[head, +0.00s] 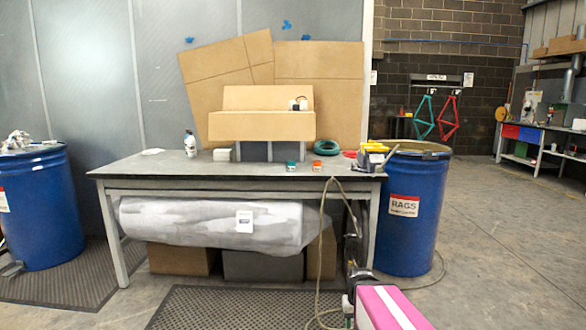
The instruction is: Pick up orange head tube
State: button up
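A small orange-red piece (317,166) stands near the front edge of the dark workbench top (220,170), right of the middle. It may be the orange head tube, but it is too small for me to tell its shape. I cannot make out my gripper in the head view.
A hose (322,255) hangs in front. A pink, white-striped object (380,308) fills the lower right.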

aim_at(317, 164)
jog(key=i+j, duration=0.35)
jog(key=i+j+z, duration=0.35)
jog(key=j, duration=0.25)
jog(key=i+j+z, duration=0.2)
jog(key=j, duration=0.15)
jog(key=j+z, duration=0.2)
jog(key=j, duration=0.15)
jog(key=i, duration=0.05)
